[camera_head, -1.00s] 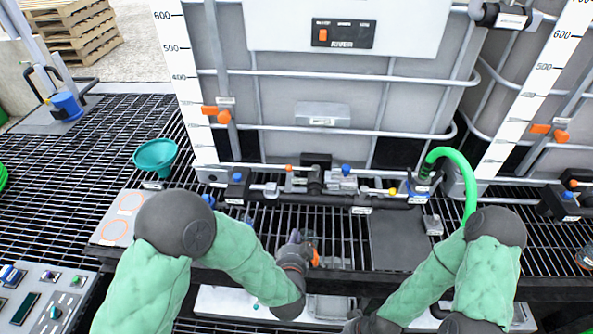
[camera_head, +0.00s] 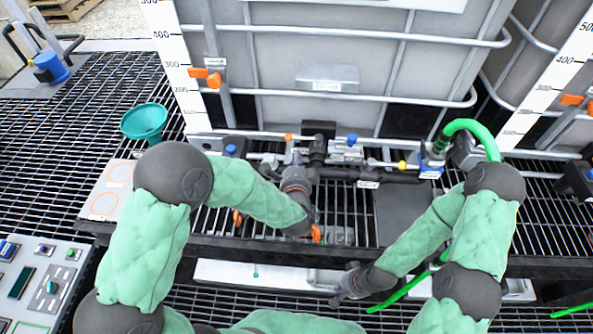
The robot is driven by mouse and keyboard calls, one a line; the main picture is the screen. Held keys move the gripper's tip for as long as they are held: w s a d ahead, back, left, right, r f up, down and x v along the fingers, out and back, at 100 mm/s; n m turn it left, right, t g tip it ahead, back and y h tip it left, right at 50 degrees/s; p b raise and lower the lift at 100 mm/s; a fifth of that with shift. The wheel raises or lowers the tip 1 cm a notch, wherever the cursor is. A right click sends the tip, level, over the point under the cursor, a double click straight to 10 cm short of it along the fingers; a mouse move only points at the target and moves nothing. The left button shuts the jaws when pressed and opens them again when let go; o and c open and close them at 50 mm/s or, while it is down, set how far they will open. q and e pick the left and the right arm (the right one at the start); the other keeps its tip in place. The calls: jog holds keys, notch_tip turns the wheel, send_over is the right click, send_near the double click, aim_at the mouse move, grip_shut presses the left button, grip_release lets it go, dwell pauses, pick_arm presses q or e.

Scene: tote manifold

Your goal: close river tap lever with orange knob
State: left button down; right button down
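The river tap's small orange knob (camera_head: 288,137) shows on the manifold in front of the middle tank, just left of a black block. My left gripper (camera_head: 296,160) points away from me at the manifold, just below and very near this knob. Its fingers are small and dark against the fittings, so I cannot tell their opening or whether they touch the lever. The lever's lower part is hidden. My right gripper (camera_head: 340,299) hangs low in front of the manifold shelf, apart from the taps; its finger opening is unclear.
Along the manifold are blue knobs (camera_head: 352,139) and a yellow knob (camera_head: 402,165). A green hose (camera_head: 470,126) arches at the right. A teal funnel (camera_head: 145,121) stands at the left, and a control panel (camera_head: 38,285) lies at the lower left.

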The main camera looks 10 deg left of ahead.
aim_at(304, 138)
pick_arm(q)
jog(key=b+x, duration=0.1)
jog(key=x, duration=0.4)
jog(key=shift+w, duration=0.15)
jog(key=shift+w+a+r, duration=0.1)
jog(key=shift+w+a, duration=0.15)
jog(key=shift+w, duration=0.3)
